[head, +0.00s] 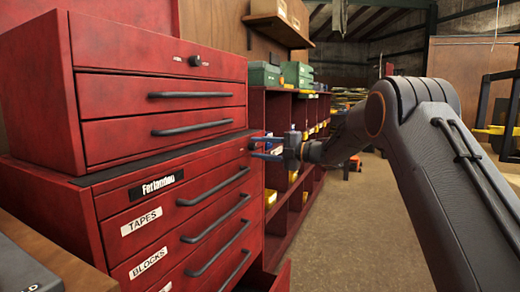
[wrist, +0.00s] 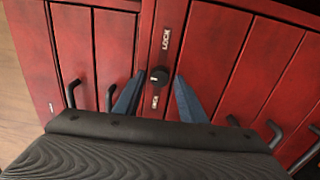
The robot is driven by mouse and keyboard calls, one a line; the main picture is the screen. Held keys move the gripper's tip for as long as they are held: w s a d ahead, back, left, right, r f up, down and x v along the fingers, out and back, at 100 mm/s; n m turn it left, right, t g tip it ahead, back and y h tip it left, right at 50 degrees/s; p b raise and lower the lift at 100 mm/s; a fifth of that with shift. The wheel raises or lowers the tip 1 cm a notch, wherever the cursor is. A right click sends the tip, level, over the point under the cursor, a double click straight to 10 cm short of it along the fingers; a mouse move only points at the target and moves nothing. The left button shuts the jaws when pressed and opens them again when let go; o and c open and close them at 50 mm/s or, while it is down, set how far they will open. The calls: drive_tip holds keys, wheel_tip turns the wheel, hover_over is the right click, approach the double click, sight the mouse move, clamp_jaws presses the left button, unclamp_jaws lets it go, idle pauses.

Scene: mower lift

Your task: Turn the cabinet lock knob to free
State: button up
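A round black lock knob (wrist: 160,77) sits on the top strip of the red lower cabinet (head: 118,202). In the wrist view a LOCK label is above it and a smaller label, too small to read, is below it. A light mark shows on the knob; its exact pointing is unclear. My gripper (head: 266,147) is at the right end of that strip in the head view, where the knob is not clear to see. Its two blue fingers (wrist: 159,75) are apart, one on each side of the knob. I cannot tell whether they touch it.
An upper red chest (head: 160,80) stands on the cabinet and has its own black knob (head: 195,60). Drawer handles (head: 212,186) stick out below the strip. A red shelf unit (head: 284,110) stands behind. The floor (head: 365,220) to the right is open.

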drive_tip(key=shift+o, duration=0.2)
drive_tip(key=shift+d, duration=0.1)
drive_tip(key=p+v, duration=0.1)
drive_tip(key=v, duration=0.6)
drive_tip(key=shift+d, duration=0.25)
drive_tip(key=shift+s, duration=0.1)
